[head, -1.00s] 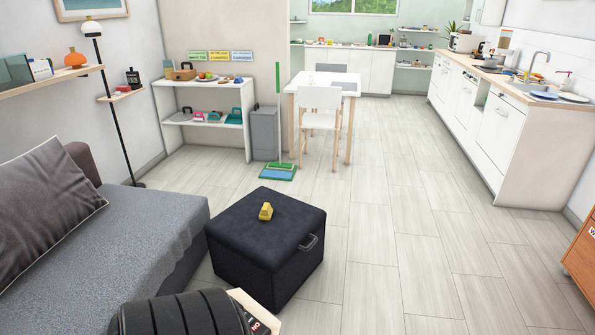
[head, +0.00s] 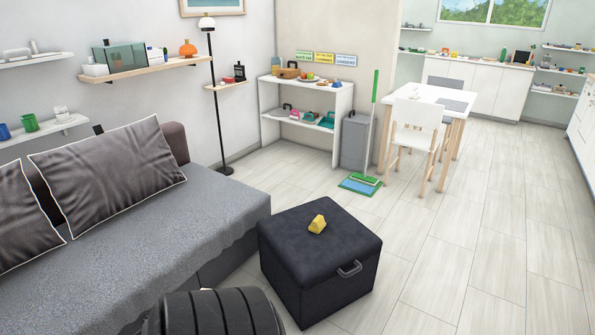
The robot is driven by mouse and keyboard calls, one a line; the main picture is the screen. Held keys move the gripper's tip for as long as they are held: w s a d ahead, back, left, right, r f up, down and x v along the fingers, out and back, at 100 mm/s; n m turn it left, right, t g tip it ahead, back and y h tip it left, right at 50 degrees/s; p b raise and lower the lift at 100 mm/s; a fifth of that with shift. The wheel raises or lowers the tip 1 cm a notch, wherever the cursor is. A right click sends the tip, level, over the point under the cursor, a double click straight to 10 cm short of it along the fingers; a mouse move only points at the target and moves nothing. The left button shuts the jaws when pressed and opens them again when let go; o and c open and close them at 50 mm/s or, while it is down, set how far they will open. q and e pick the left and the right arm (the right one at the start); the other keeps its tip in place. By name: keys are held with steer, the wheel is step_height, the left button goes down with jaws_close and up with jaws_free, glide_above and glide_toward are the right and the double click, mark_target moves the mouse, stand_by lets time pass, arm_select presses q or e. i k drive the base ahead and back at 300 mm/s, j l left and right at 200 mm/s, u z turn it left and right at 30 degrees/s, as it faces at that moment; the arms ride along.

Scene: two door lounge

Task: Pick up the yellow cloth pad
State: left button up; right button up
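A small yellow object (head: 317,224) rests on top of the dark storage ottoman (head: 290,238) in the head view. It looks like a small wedge or folded block; I cannot tell for sure that it is the cloth pad. Neither of my grippers shows in the head view. Nothing is seen touching the yellow object.
A grey sofa (head: 150,233) with cushions stands left of the ottoman. A dark ribbed rounded shape (head: 215,313) is at the bottom edge. A green mop (head: 360,183), white shelf (head: 330,150), and white table (head: 430,95) stand behind. The floor (head: 450,270) right of the ottoman is clear.

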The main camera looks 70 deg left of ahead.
mark_target(319, 223)
steer(key=i+j+u, duration=0.1)
steer(key=i+u, duration=0.2)
steer(key=u, duration=0.15)
steer(key=i+u, duration=0.3)
steer(key=u, duration=0.2)
steer(key=i+l+u, duration=0.1)
steer(key=i+u, duration=0.2)
steer(key=u, duration=0.15)
steer(key=i+l+u, duration=0.25)
steer(key=u, duration=0.2)
